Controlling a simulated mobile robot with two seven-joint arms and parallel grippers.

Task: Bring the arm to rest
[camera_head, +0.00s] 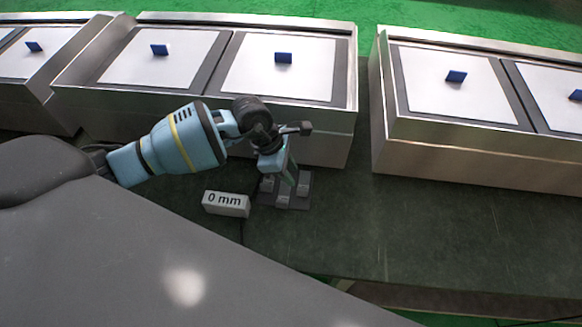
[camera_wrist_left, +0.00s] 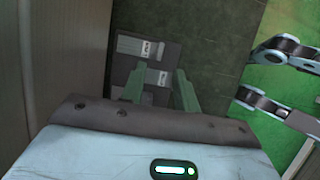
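My left arm comes in from the left in the head view, above the dark green work surface. Its gripper (camera_head: 291,180) points down at a small dark grey fixture with metal blocks (camera_head: 293,203). In the left wrist view the gripper (camera_wrist_left: 160,82) has its two green fingers apart, with nothing seen held between them. The fixture (camera_wrist_left: 130,45) lies beyond and below the fingers, partly hidden by them. I cannot tell whether the fingertips touch it. My right gripper is not seen.
A display box reading "0 mm" (camera_head: 226,205) stands left of the fixture. Metal-sided units with white plates (camera_head: 285,80) and small blue blocks (camera_head: 283,57) line the back; another stands at right (camera_head: 460,150). The surface right of the fixture is clear (camera_head: 400,235).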

